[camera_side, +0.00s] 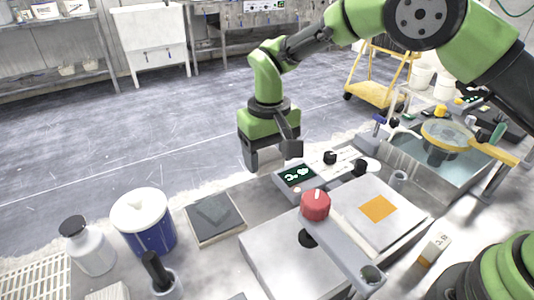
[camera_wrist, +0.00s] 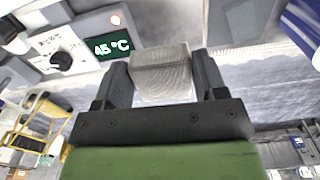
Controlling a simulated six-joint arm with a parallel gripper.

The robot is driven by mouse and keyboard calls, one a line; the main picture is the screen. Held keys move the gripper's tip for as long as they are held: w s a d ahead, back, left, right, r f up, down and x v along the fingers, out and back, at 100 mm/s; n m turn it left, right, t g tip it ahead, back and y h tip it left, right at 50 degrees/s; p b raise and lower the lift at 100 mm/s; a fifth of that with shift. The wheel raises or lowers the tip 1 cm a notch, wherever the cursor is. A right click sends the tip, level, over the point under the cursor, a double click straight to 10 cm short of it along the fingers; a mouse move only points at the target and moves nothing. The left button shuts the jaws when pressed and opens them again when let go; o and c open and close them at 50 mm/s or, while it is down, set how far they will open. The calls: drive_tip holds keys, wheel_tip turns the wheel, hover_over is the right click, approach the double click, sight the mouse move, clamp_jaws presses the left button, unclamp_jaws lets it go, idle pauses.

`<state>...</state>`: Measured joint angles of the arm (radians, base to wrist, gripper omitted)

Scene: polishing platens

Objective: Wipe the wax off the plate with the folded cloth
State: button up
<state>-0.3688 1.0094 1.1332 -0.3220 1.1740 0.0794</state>
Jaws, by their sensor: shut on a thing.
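My gripper (camera_side: 271,154) hangs above the far side of the bench, behind the control panel. In the wrist view, its two dark fingers (camera_wrist: 163,80) are shut on a pale grey-beige folded cloth (camera_wrist: 162,70). The cloth is hard to make out in the side view. A flat orange patch (camera_side: 378,208), which looks like the wax, lies on the pale square plate (camera_side: 402,222) at the right. My gripper is well to the left of the plate and apart from it.
A red knob (camera_side: 315,204) on a grey arm stands left of the plate. The control panel (camera_side: 298,177) has a lit display. A dark slab (camera_side: 212,213), blue-and-white tub (camera_side: 147,224) and white bottle (camera_side: 88,247) stand left. A basin (camera_side: 452,165) with a magnifier (camera_side: 447,133) is right.

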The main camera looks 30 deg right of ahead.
drive_tip(key=s+d+m, duration=0.6)
drive_tip(key=d+m, duration=0.2)
drive_tip(key=m, duration=0.9)
approach(372, 213)
drive_tip(key=shift+w+f, duration=0.15)
drive_tip(key=shift+w, duration=0.05)
drive_tip(key=shift+s+f+m, duration=0.15)
drive_tip(key=shift+m, duration=0.15)
drive_tip(key=shift+f, duration=2.45)
drive_tip(key=shift+f, duration=0.35)
drive_tip(key=o, duration=0.5)
drive_tip(key=shift+r, duration=0.35)
